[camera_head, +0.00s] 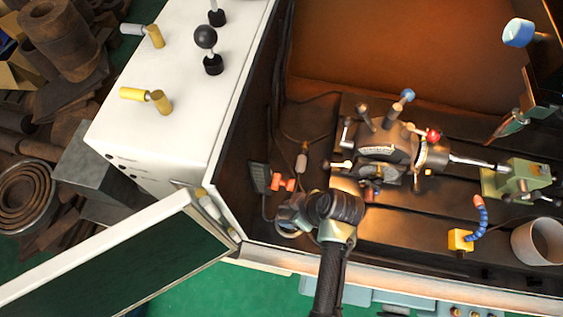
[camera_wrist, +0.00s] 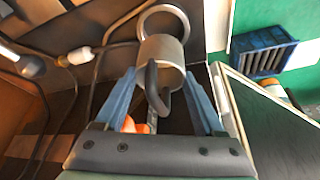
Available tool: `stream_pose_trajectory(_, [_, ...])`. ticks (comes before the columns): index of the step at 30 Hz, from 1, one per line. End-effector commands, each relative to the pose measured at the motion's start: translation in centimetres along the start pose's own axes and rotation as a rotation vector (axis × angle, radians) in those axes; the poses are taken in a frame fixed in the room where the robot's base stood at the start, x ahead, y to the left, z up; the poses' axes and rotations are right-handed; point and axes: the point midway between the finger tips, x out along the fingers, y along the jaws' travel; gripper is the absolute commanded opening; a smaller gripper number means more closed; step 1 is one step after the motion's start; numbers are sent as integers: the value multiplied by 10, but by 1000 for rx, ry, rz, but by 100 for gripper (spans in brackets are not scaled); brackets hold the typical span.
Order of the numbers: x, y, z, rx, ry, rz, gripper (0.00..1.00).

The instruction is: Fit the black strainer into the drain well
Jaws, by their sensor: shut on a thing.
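My gripper (camera_head: 300,212) is low inside the enclosure, near its front left corner. In the wrist view my gripper (camera_wrist: 160,72) has its two blue fingers shut on the strainer (camera_wrist: 161,50), a short cylinder that looks grey in this light. A dark curved loop rises from it towards the palm. Just beyond it is a pale metal ring (camera_wrist: 178,12), which looks like the rim of the drain well. The rim also shows in the head view (camera_head: 288,233), partly hidden by my gripper. I cannot tell whether strainer and rim touch.
A chuck unit (camera_head: 388,150) with levers stands to the right on the dark bed. Orange fittings (camera_head: 283,183) and cables lie close behind my gripper. A grey cup (camera_head: 537,242) stands far right. An open door (camera_head: 110,260) and white cabinet (camera_head: 180,80) bound the left.

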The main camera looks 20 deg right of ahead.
Motion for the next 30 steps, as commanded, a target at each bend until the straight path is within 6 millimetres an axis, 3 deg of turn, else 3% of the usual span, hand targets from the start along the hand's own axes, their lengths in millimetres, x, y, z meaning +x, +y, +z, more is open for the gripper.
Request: stream_pose_trajectory(30, [40, 0, 18, -1, -1, 1, 13])
